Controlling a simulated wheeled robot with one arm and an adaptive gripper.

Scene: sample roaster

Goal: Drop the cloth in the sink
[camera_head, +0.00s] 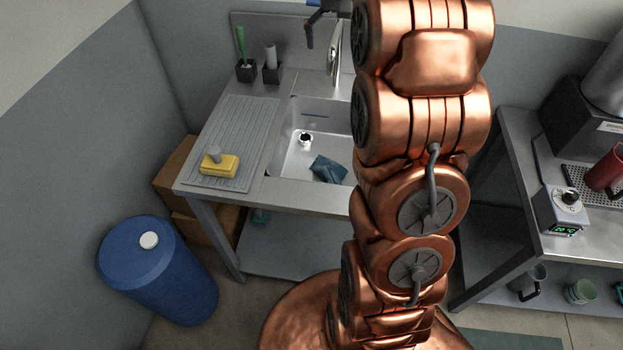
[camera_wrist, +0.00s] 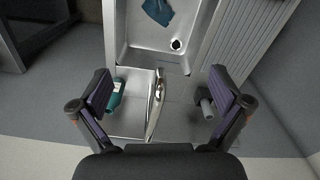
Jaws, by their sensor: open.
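A crumpled dark blue-teal cloth (camera_head: 328,169) lies on the floor of the steel sink basin (camera_head: 299,165), near its front edge and to the right of the drain. The cloth also shows in the wrist view (camera_wrist: 157,11), at the top, inside the basin (camera_wrist: 136,53). My gripper (camera_wrist: 160,88) is open and empty, with its two fingers spread wide on either side of the faucet. It is apart from the cloth. In the head view only a dark part of my gripper (camera_head: 309,32) shows at the top; my arm hides the right side of the sink.
The faucet (camera_head: 335,52) stands at the back of the sink. A yellow sponge (camera_head: 222,168) lies on the ribbed drainboard (camera_head: 241,122). Two dark holders with brushes (camera_head: 245,72) stand behind it. A teal bottle (camera_wrist: 114,96) is near the left finger. A blue barrel (camera_head: 160,270) stands left.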

